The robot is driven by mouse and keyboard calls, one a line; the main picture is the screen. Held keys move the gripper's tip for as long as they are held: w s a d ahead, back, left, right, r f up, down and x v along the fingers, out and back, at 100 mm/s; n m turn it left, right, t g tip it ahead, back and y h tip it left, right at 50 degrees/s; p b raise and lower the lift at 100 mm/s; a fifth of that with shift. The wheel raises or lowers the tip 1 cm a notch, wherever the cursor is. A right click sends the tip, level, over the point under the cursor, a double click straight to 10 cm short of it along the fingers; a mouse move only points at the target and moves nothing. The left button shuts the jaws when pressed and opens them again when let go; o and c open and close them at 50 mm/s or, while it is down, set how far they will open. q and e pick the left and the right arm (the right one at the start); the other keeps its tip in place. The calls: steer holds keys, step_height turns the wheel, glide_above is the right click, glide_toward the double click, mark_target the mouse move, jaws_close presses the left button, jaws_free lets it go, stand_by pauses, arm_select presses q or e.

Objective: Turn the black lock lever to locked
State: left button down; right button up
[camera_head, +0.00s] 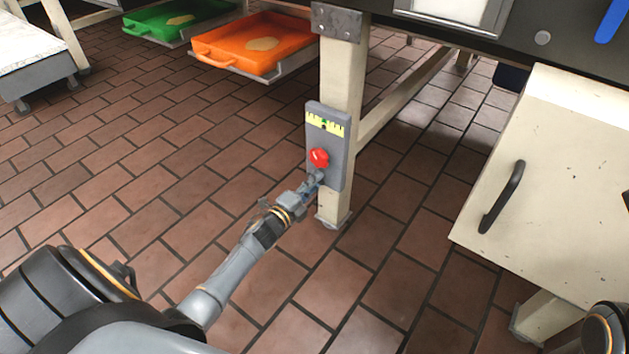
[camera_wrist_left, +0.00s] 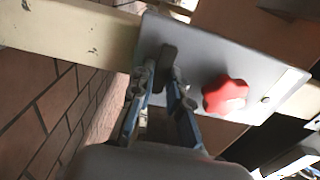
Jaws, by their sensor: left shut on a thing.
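A grey control panel (camera_head: 338,122) is fixed to a cream table leg. It carries a red knob (camera_head: 318,158) and a yellow scale above it. In the left wrist view the black lock lever (camera_wrist_left: 168,62) stands out from the panel beside the red knob (camera_wrist_left: 225,95). My left gripper (camera_head: 317,178) is at the lower part of the panel, below the red knob. In the left wrist view its two fingers (camera_wrist_left: 164,85) are shut on the black lever, one on each side. In the head view the gripper hides the lever. My right gripper is not in view.
The cream table leg (camera_head: 343,70) stands right behind the panel. A cream cabinet with a black handle (camera_head: 502,197) is to the right. Orange (camera_head: 255,45) and green (camera_head: 180,18) trays lie at the back.

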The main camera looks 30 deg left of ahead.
arm_select(q)
steer(key=shift+a, duration=0.1)
stand_by(0.4)
steer(key=c, duration=1.3)
jaws_free()
steer(key=shift+s, duration=0.1)
steer(key=s, duration=0.8)
steer(key=s+a, duration=0.1)
steer(key=s, duration=0.2)
steer(key=shift+s, duration=0.4)
